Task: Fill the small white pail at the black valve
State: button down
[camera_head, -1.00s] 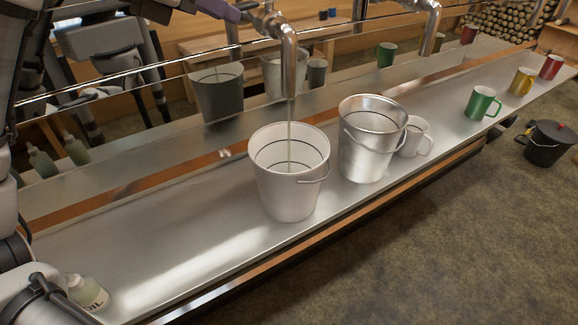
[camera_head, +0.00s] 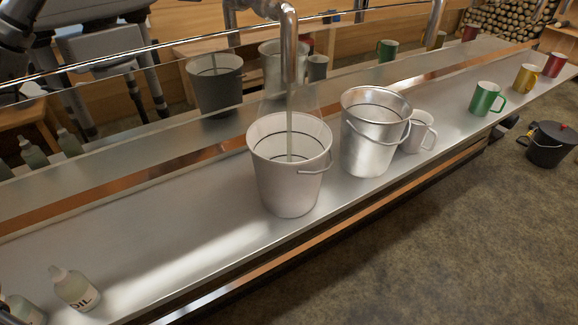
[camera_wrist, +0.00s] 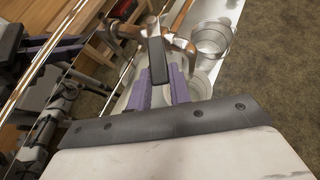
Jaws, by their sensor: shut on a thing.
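The small white pail (camera_head: 288,185) stands upright on the metal counter under a metal spout (camera_head: 290,50), its bail hanging at the right. A thin pale stream (camera_head: 289,135) runs from the spout into the pail. A dark line rings the pail's inner wall; I cannot tell the liquid level against it. In the wrist view, my gripper (camera_wrist: 160,90) has its purple fingers shut on the black valve handle (camera_wrist: 158,60), in front of the copper-coloured and metal spout parts. My gripper is outside the head view.
A metal pail (camera_head: 366,150) stands close to the right of the white pail, with a white mug (camera_head: 419,132) beside it. Green, yellow and red mugs stand further right. An oil bottle (camera_head: 76,289) stands at lower left. The counter between is clear.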

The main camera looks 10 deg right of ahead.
jog(key=shift+s+d+n+t+y+b, duration=0.45)
jog(key=shift+d+n+y, duration=0.2)
jog(key=shift+n, duration=0.25)
jog(key=shift+s+d+n+t+y+b, duration=0.25)
jog(key=shift+d+n+t+y+b, duration=0.2)
jog(key=shift+d+n+y+b, duration=0.35)
jog(key=shift+a, duration=0.2)
dwell(3.2)
jog(key=shift+w+a+m+g+h+p, duration=0.35)
jog(key=shift+a+m+h+p, duration=0.1)
jog(key=shift+a+m+h, duration=0.15)
jog(key=shift+w+a+m+g+h+p, duration=0.2)
jog(key=shift+a+m+g+h+p, duration=0.15)
jog(key=shift+a+m+h+p, duration=0.25)
jog(key=shift+d, duration=0.15)
